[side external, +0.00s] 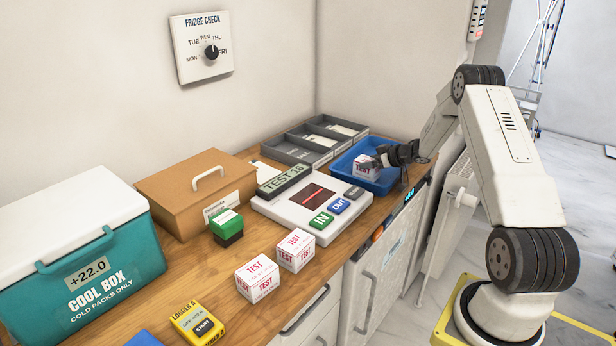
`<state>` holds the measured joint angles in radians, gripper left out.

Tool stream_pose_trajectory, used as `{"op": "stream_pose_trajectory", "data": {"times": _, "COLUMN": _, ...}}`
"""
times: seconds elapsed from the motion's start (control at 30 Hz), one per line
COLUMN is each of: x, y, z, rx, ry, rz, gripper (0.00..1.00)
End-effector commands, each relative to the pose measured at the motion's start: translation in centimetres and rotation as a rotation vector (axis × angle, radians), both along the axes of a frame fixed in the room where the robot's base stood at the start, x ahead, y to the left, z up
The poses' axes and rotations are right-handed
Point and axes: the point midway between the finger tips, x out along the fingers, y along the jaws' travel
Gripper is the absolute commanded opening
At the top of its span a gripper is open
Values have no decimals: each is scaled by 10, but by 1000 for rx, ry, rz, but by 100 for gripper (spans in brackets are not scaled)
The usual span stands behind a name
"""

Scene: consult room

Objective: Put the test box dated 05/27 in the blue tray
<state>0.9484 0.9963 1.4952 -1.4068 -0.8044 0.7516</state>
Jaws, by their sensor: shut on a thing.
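The blue tray (347,164) stands at the right end of the wooden counter. A white test box with red print (364,168) is at the tray, inside its outline. My gripper (378,160) reaches in from the right over the tray's rim and is shut on this box. I cannot tell whether the box touches the tray floor. Its date is too small to read. Two similar test boxes stand upright on the counter, the near one (257,278) and another (296,250) beside it; their dates are not readable either.
Left of the tray is a white device (290,212) with IN and OUT buttons and a TEST 16 display. A grey sectioned organizer (290,152) stands behind. A cardboard box (160,187), teal cool box (110,285) and yellow logger (198,322) stand further left.

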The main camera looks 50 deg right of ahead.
Motion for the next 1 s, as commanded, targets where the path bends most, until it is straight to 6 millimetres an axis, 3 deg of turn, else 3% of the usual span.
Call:
{"op": "stream_pose_trajectory", "data": {"times": 0.07, "x": 0, "y": 0, "z": -1, "rx": 0, "ry": -1, "rz": 0, "gripper": 7}}
{"op": "stream_pose_trajectory", "data": {"times": 0.1, "x": 0, "y": 0, "z": -1, "rx": 0, "ry": -1, "rz": 0, "gripper": 93}}
{"op": "stream_pose_trajectory", "data": {"times": 0.13, "x": 0, "y": 0, "z": -1, "rx": 0, "ry": -1, "rz": 0, "gripper": 100}}
{"op": "stream_pose_trajectory", "data": {"times": 0.57, "x": -5, "y": 0, "z": 3, "rx": -1, "ry": 0, "rz": 0, "gripper": 100}}
{"op": "stream_pose_trajectory", "data": {"times": 1.0, "x": -49, "y": 0, "z": 27, "rx": 0, "ry": -1, "rz": -1, "gripper": 100}}
